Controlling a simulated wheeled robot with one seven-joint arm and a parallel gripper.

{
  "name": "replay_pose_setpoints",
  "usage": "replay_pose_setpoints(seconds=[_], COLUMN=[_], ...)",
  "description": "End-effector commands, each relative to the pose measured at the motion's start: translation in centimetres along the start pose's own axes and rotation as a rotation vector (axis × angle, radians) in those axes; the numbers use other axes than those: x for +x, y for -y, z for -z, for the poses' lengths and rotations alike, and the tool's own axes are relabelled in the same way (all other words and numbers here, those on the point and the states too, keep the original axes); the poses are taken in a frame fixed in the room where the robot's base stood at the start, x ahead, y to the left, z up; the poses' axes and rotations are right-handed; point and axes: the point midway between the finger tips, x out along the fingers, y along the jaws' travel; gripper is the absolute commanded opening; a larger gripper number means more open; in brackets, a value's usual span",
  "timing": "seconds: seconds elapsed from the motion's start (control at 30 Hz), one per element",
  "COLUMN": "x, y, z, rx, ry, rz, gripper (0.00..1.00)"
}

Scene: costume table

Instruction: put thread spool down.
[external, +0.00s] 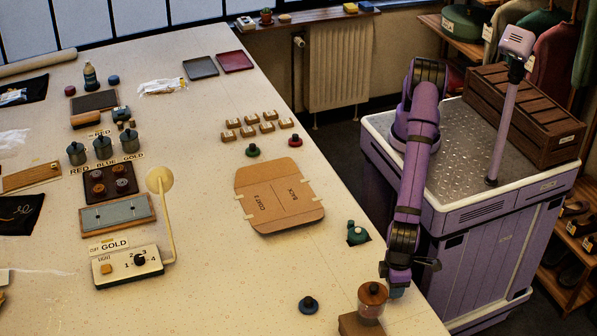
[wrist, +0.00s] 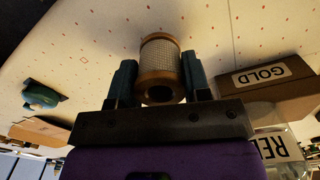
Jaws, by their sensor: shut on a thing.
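The thread spool (wrist: 160,66) has pale thread and brown ends. In the wrist view it is between the two blue fingers of my gripper (wrist: 160,86), which is shut on it. The nearer end, with a dark hole, faces the camera. I cannot tell whether the far end touches the table (wrist: 85,45). In the external view my gripper (external: 397,291) is low over the table's right edge near the front.
A brown box labelled GOLD (wrist: 262,82) is right of the spool in the wrist view, with a clear container labelled RED (wrist: 285,148) below it. A teal object (external: 357,234), a dark blue knobbed piece (external: 308,305) and a cardboard pattern (external: 278,195) lie nearby, with bare table between them.

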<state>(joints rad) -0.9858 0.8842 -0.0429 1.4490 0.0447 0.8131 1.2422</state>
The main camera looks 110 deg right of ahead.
Motion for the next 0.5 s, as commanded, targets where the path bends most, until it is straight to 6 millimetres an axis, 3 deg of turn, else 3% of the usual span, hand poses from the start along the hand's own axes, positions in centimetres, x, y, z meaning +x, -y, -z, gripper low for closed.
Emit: replay_pose_setpoints(seconds=[0.13,0.47,0.5], x=[1.6,1.8,1.9], y=[0.0,0.0,0.0], z=[0.0,0.0,0.0], rx=[0.0,0.001,0.001], ry=[0.0,0.0,0.0], rz=[0.0,0.0,0.001], gripper=[0.21,0.21,0.46])
